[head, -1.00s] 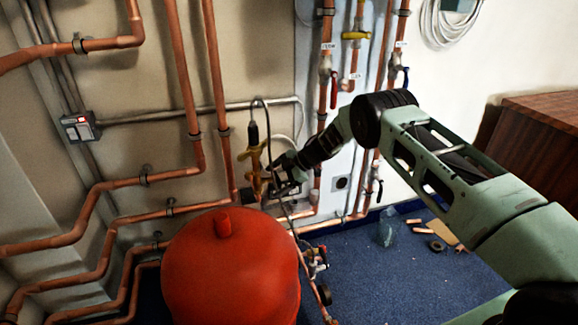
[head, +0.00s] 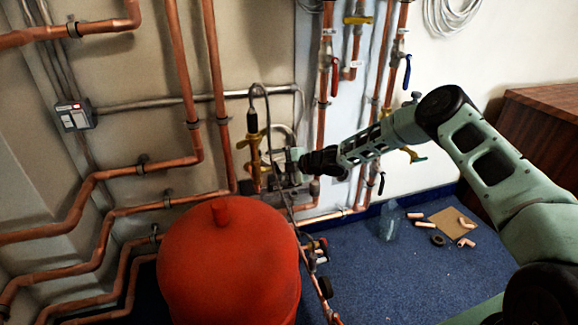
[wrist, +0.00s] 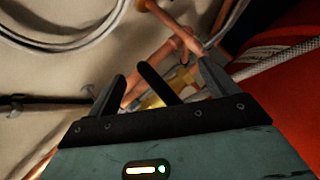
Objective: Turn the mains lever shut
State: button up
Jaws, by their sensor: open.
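My gripper (head: 286,166) is at the wall pipework, just right of an upright brass fitting (head: 254,150) with a black top. In the wrist view, the gripper (wrist: 160,84) is open, its two dark fingers spread apart. A dark bar (wrist: 158,82), which looks like a lever handle, lies slanted between the fingers above a brass body (wrist: 153,101). I cannot tell whether a finger touches it. Other levers on the wall are a red one (head: 335,76), a blue one (head: 407,71) and a black one (head: 381,183). No readable label shows which is the mains lever.
A red tank (head: 228,265) stands in front, below the gripper. Copper pipes (head: 188,80) run along the wall at left. A braided hose (wrist: 282,60) passes close to the right finger.

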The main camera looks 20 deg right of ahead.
jog(key=p+v, duration=0.4)
jog(key=v, duration=1.4)
jog(key=w+a+r+m+t+h+p, duration=0.1)
jog(key=w+a+r+m+t, duration=0.2)
jog(key=m, duration=1)
jog(key=w+a+r+m+t+p, duration=0.15)
jog(key=a+r+m, duration=0.35)
jog(key=m, duration=0.8)
jog(key=s+a+f+m+g+h+p, duration=0.1)
jog(key=s+a+m+h+p, duration=0.1)
jog(key=m, duration=1.4)
jog(key=s+a+f+m+h+p, duration=0.1)
jog(key=s+m+h, duration=0.4)
jog(key=m, duration=1.2)
jog(key=shift+s+a+f+g+h+p, duration=0.25)
jog(key=shift+a+f+g+h+p, duration=0.15)
jog(key=shift+a+f+h, duration=0.5)
jog(key=shift+d+r, duration=0.15)
jog(key=shift+r, duration=0.1)
